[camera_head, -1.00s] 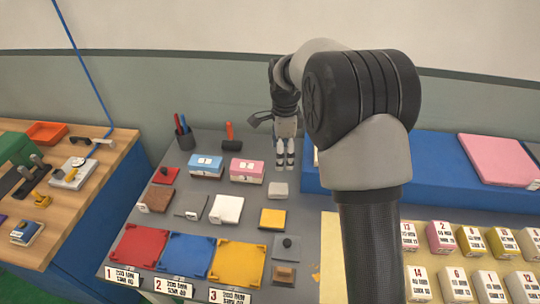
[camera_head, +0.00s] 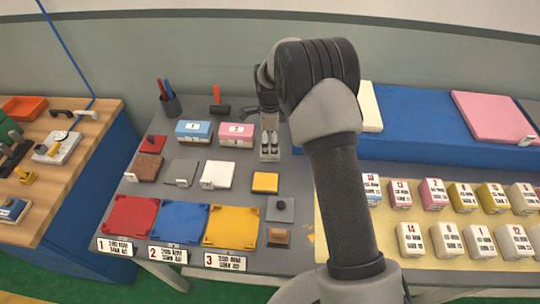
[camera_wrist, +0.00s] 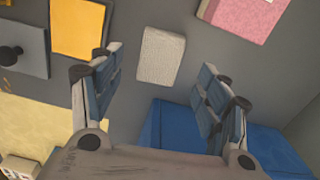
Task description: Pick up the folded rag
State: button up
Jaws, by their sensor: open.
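The folded rag (camera_wrist: 161,55) is a small light-grey textured rectangle lying on the grey table (camera_wrist: 128,18) in the wrist view. My gripper (camera_wrist: 161,72) is open, with one finger to the left and one to the right of the rag in the picture. The rag lies beyond the fingertips, and I see no contact. In the head view my gripper (camera_head: 270,146) points down over the table, right of the pink box (camera_head: 236,134), and mostly hides the rag there.
A yellow pad (camera_head: 265,182) lies close in front of the gripper. The blue mattress block (camera_head: 415,125) stands to the right. Red (camera_head: 130,217), blue (camera_head: 181,224) and yellow (camera_head: 232,228) trays line the front edge. Several labelled boxes sit on a pale yellow mat (camera_head: 337,262).

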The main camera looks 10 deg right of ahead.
aim_at(270, 151)
notch_tip(270, 151, down, 5)
jog(key=shift+f+b, duration=0.1)
jog(key=shift+b, duration=0.9)
jog(key=c, duration=1)
